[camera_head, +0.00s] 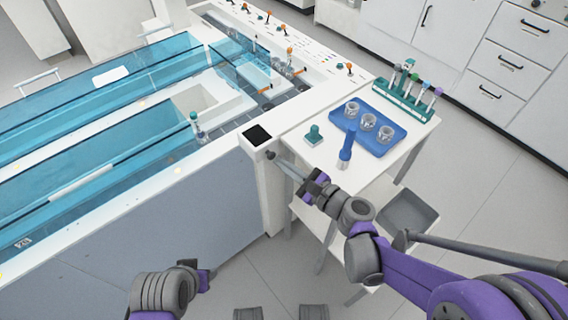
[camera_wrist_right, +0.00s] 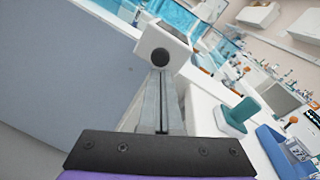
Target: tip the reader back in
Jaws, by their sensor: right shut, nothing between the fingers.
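The reader (camera_head: 247,139) is a white box with a black square screen at the near corner of the long white machine. A dark round knob shows on its front. In the right wrist view the reader (camera_wrist_right: 170,38) is straight ahead, with its knob facing me. My right gripper (camera_head: 276,158) is shut and empty, its fingers pointing at the knob. In the right wrist view the fingertips (camera_wrist_right: 160,72) end just below the knob; I cannot tell whether they touch it. My left gripper (camera_head: 198,273) is low at the bottom, away from the reader; its fingers are unclear.
A white side table (camera_head: 309,156) stands right of the reader. It carries a teal stamp-like block (camera_head: 314,135), a blue bottle (camera_head: 346,152), a blue tray (camera_head: 398,136) with cups and a green rack (camera_head: 391,100) of tubes. Blue clear covers (camera_head: 110,130) top the machine.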

